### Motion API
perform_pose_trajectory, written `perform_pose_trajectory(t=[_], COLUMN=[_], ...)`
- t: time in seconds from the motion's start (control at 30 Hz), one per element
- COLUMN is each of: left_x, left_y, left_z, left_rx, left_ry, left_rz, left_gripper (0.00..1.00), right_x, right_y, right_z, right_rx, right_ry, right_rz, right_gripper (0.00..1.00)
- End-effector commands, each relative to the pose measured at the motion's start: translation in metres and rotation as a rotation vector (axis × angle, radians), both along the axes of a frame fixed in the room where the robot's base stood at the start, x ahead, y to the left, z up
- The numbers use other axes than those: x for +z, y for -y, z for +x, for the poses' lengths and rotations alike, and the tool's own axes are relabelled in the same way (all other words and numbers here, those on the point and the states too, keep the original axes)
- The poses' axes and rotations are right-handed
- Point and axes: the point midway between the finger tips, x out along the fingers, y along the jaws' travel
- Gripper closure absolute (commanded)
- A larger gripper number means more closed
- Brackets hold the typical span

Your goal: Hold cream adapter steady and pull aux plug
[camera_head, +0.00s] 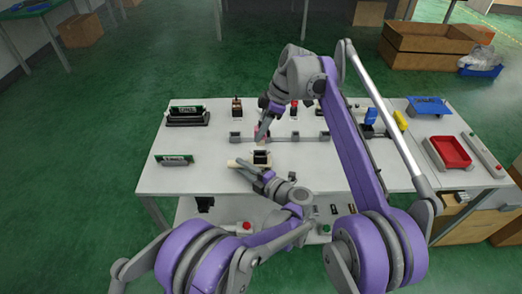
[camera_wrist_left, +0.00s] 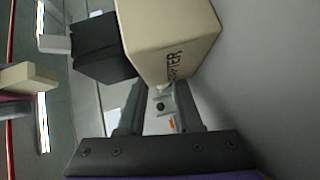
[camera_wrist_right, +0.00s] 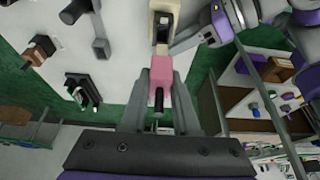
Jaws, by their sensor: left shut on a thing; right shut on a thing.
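The cream adapter (camera_wrist_left: 172,38), with dark lettering on its side, fills the top of the left wrist view, and a black block (camera_wrist_left: 98,50) is beside it. My left gripper (camera_wrist_left: 158,100) is shut on the adapter; the contact is partly hidden. In the head view this gripper (camera_head: 250,169) is low over the table front. My right gripper (camera_wrist_right: 160,88) is shut on the pink aux plug (camera_wrist_right: 160,72), with its black rear end towards the wrist. The plug is in line with the adapter (camera_wrist_right: 163,12). A pale stub shows between them; I cannot tell whether it is still seated.
The white table (camera_head: 200,145) carries small fixtures along its back. A red tray (camera_head: 450,152) and a blue tray (camera_head: 429,105) are at the right. My right arm crosses above the table's middle.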

Motion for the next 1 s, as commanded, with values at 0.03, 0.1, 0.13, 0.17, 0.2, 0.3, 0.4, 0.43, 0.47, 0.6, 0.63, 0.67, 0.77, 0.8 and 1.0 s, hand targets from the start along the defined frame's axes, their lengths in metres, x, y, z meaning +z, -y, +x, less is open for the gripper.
perform_pose_trajectory(t=[0.03,0.1,0.13,0.17,0.2,0.3,0.4,0.43,0.47,0.6,0.63,0.67,0.77,0.8,1.0], left_x=[0.000,0.000,0.000,0.000,0.000,0.000,0.000,0.000,0.000,-0.001,-0.001,-0.001,-0.001,-0.002,0.000], left_y=[0.000,0.000,0.000,0.000,0.000,0.000,0.000,0.000,0.000,0.000,0.000,0.000,0.000,0.000,0.010], left_z=[0.000,0.000,0.000,0.000,0.000,0.000,0.000,0.000,0.000,0.000,0.000,0.000,0.000,0.000,-0.009], left_rx=[0.000,0.000,0.000,0.000,0.000,0.000,0.000,0.000,0.000,0.000,0.000,0.000,0.001,0.001,-0.003], left_ry=[0.000,0.000,0.000,0.000,0.000,0.000,0.000,0.000,0.000,-0.001,-0.001,-0.002,-0.002,-0.002,-0.003], left_rz=[0.000,0.000,0.000,0.000,0.000,0.000,0.000,0.000,0.000,-0.001,-0.001,-0.002,-0.003,-0.003,-0.005], left_gripper=[1.00,1.00,1.00,1.00,1.00,1.00,0.52,0.46,0.41,0.31,0.31,0.31,0.31,0.31,0.31], right_x=[0.003,0.007,0.007,0.008,0.008,0.007,0.007,0.007,0.007,0.007,0.007,0.007,0.007,0.007,0.007], right_y=[0.000,0.000,0.000,0.000,0.000,0.000,0.000,0.000,0.000,0.000,0.000,0.000,0.000,0.000,0.000], right_z=[0.000,0.000,0.000,0.000,0.000,0.000,0.000,0.000,0.000,0.000,0.000,0.000,0.000,0.000,0.000], right_rx=[0.000,0.000,0.000,0.000,0.000,0.000,0.000,0.000,0.000,0.000,0.000,0.000,0.000,0.000,0.000], right_ry=[0.000,0.000,0.000,0.000,0.000,0.000,0.000,0.000,0.000,0.000,0.000,0.000,0.000,0.000,0.000], right_rz=[0.000,0.000,0.000,0.000,0.000,0.000,0.000,0.000,0.000,0.000,0.000,0.000,0.000,0.000,0.000], right_gripper=[1.00,1.00,1.00,1.00,1.00,1.00,1.00,1.00,1.00,1.00,1.00,1.00,1.00,1.00,1.00])
